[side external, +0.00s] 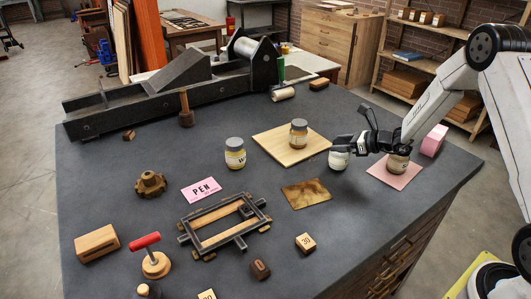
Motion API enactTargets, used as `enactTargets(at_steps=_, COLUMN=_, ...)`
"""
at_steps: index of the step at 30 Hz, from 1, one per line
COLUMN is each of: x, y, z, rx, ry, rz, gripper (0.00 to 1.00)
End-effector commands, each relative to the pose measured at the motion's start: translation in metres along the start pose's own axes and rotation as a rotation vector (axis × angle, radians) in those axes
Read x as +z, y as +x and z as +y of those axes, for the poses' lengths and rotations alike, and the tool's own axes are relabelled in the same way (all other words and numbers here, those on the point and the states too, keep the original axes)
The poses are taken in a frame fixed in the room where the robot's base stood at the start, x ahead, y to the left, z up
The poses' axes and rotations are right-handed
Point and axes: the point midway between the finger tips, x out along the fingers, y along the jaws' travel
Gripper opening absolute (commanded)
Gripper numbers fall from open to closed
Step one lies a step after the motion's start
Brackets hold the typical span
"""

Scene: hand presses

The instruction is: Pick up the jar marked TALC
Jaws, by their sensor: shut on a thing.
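Several small jars with grey lids stand on the dark bench top. My gripper (343,142) reaches in from the right and is shut on a white jar (339,160), at the jar's top. The fingers hide most of its lid, and its label is too small to read. I cannot tell whether its base touches the bench. Another jar (299,135) stands on a pale wooden board (270,148). A yellowish jar (235,157) with a white label stands left of the board. A brownish jar (397,164) stands on a pink sheet (387,177), partly behind my arm. I cannot make out TALC on any jar.
A pink block (434,140) stands near the right edge. A long dark press (160,95) spans the back left.

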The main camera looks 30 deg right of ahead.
Motion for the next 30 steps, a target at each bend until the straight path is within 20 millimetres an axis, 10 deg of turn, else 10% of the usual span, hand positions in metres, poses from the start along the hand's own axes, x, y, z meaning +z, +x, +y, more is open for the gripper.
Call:
enactTargets(at_steps=11, x=0.03, y=-0.012, z=0.0, rx=-0.002, ry=-0.004, rz=-0.003, gripper=0.0)
enactTargets(at_steps=30, x=0.07, y=-0.091, z=0.044, rx=-0.002, ry=-0.002, rz=-0.003, gripper=0.0)
